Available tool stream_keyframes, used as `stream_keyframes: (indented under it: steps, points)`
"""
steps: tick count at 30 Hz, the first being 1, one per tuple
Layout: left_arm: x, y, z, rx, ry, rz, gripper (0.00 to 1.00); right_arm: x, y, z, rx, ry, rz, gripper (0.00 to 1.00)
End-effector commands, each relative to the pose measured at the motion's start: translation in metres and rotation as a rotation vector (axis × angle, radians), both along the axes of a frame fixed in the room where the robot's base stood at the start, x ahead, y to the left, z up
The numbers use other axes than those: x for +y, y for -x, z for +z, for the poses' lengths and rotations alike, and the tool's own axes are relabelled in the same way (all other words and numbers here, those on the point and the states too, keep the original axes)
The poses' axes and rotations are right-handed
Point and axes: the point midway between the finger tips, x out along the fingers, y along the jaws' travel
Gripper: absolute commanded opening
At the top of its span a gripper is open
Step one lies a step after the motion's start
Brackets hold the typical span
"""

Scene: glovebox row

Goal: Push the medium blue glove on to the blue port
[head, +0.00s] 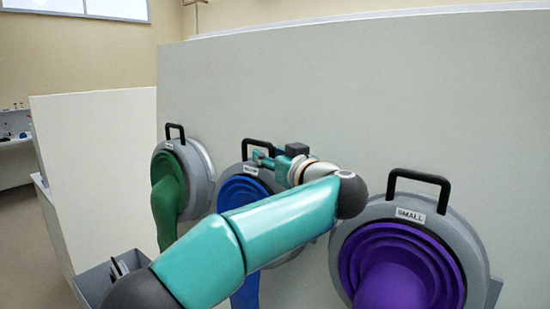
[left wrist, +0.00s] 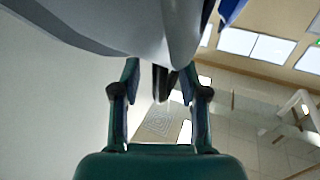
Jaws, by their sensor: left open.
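The blue glove (head: 240,190) hangs from the middle grey ring, the blue port (head: 228,170), which has a black handle on top (head: 245,146) and a small label too small to read. My left arm covers much of the glove and the ring's right part. My left gripper (head: 262,158) is at the top of this ring, beside the handle. In the left wrist view the gripper (left wrist: 160,95) is open, with a dark bar, seemingly the handle (left wrist: 161,82), between its fingers; contact cannot be told. A grey rim (left wrist: 165,30) and a blue edge (left wrist: 230,10) show above.
A green glove on a grey ring (head: 199,165) is to the left. A purple glove (head: 400,265) on a ring labelled SMALL is to the right. All are on a grey panel (head: 340,90). A grey bin (head: 90,280) stands at lower left.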

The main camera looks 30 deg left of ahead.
Motion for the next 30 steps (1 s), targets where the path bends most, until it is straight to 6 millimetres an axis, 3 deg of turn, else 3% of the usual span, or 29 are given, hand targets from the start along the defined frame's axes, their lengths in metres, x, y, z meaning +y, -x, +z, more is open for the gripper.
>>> stream_keyframes:
  steps: [1,9,18,19,21,27,28,30]
  points:
    - [-0.0001,0.0,-0.0001,0.0,0.0,0.0,0.44,0.0,0.0,0.0,0.0,0.0,0.0,0.0]
    - [-0.0003,0.0001,0.0,0.0,0.0,0.0,0.0,0.0,0.0,0.0,0.0,0.0,0.0,0.0]
    - [-0.0005,0.0001,0.0,0.001,0.0,0.0,0.0,0.0,0.0,0.0,0.0,0.0,0.0,0.0]
    - [-0.0005,0.0001,0.0,0.001,0.0,0.0,0.09,0.0,0.0,0.0,0.0,0.0,0.0,0.0]
    - [-0.0006,0.0001,0.0,0.001,0.0,0.0,0.0,0.0,0.0,0.0,0.0,0.0,0.0,0.0]
    - [-0.0008,0.0,0.0,0.001,0.0,-0.001,0.0,0.0,0.0,0.0,0.0,0.0,0.0,0.0]
    - [-0.0007,0.0004,0.0017,0.0,-0.003,0.0,0.09,0.0,0.0,0.0002,0.0,0.0,0.0,0.0]
    - [-0.0007,0.0004,0.0017,0.0,-0.003,0.0,0.0,0.0,0.0,0.0002,0.0,0.0,0.0,0.0]
